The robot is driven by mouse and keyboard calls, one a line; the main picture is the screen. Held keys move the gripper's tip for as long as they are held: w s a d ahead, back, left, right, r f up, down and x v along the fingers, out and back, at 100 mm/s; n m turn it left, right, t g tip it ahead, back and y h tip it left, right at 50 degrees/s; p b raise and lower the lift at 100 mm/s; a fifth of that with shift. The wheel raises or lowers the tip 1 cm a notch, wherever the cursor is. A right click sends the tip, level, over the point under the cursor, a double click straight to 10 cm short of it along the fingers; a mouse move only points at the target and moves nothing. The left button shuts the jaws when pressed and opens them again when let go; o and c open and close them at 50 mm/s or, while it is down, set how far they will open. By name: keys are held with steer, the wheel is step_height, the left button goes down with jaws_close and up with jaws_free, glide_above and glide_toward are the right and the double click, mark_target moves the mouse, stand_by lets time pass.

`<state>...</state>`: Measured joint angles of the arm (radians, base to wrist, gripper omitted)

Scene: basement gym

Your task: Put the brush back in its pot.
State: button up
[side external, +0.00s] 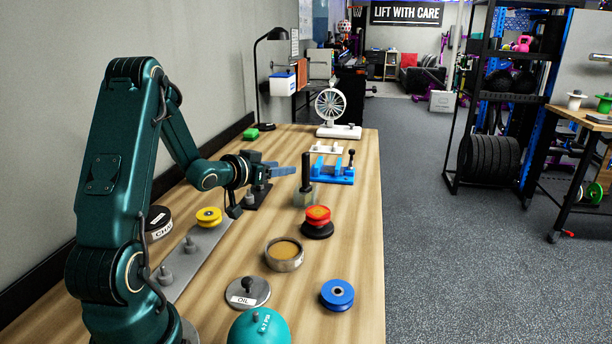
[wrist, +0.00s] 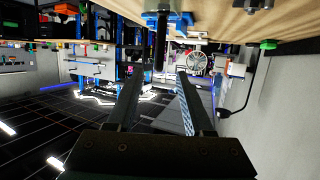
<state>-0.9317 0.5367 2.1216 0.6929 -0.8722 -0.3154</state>
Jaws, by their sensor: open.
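A black upright handle (side external: 306,172) rises from a grey hexagonal holder (side external: 306,197) in mid-table. I cannot tell whether this is the brush in its pot, and no bristles show. In the wrist view, which is upside down, the handle (wrist: 161,52) points down from the table. A round metal tin (side external: 284,264) with brown contents stands open nearer the camera. My gripper (side external: 284,174) is level, just left of the handle in the side view. Its fingers (wrist: 160,80) are apart with nothing between them.
Around these stand a blue vice (side external: 332,174), a red-and-black stack (side external: 317,221), an OIL lid (side external: 248,292), a blue disc (side external: 337,294), a yellow spool (side external: 208,217) and a teal ball (side external: 259,328). A white fan (side external: 330,105) is behind.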

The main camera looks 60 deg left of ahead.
steer(key=s+d+r+m+g, duration=0.1)
steer(key=d+r+g, duration=0.1)
steer(key=d, duration=0.4)
steer(key=s+d+r+g, duration=0.1)
steer(key=s+d+r, duration=0.15)
steer(key=d, duration=0.35)
steer(key=s+d+m+g+h, duration=0.1)
steer(key=s+d+h, duration=0.1)
steer(key=s+d, duration=0.3)
steer(key=s+d+m+g+h, duration=0.1)
steer(key=s+d+g+h, duration=0.1)
steer(key=s+d, duration=0.3)
steer(key=s+d+f+m+g+h, duration=0.1)
steer(key=s+d, duration=0.4)
steer(key=d, duration=0.1)
steer(key=shift+s+m+g+h, duration=0.25)
steer(key=shift+m+g+h, duration=0.05)
steer(key=shift+g+h, duration=0.1)
